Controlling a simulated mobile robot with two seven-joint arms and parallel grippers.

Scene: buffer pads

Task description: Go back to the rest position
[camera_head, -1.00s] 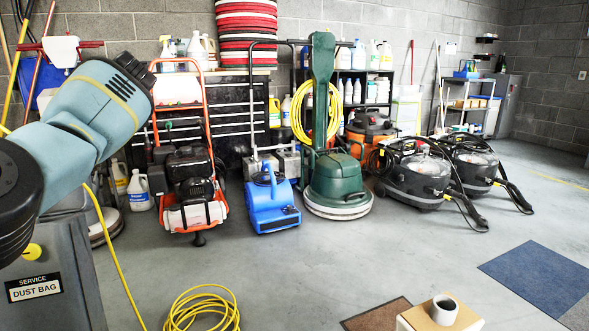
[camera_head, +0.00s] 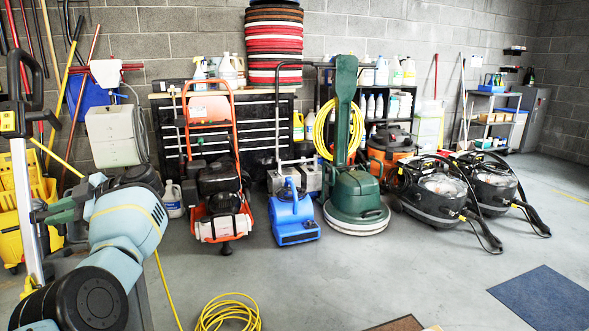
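My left arm (camera_head: 125,225) comes in at the lower left, with a pale blue-grey link and a dark round joint. My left gripper (camera_head: 62,210) seems to be the dark, greenish part at its far end, by the yellow equipment; it is small and partly hidden, so I cannot tell if it is open or shut. I see nothing held in it. My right arm and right gripper are not in view.
A stack of red, black and white pads (camera_head: 274,45) stands by the back wall. An orange-framed machine (camera_head: 222,200), a blue blower (camera_head: 293,215), a green floor machine (camera_head: 356,205) and black vacuums (camera_head: 435,195) line the floor. A yellow cord (camera_head: 228,312) lies in front; the middle floor is clear.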

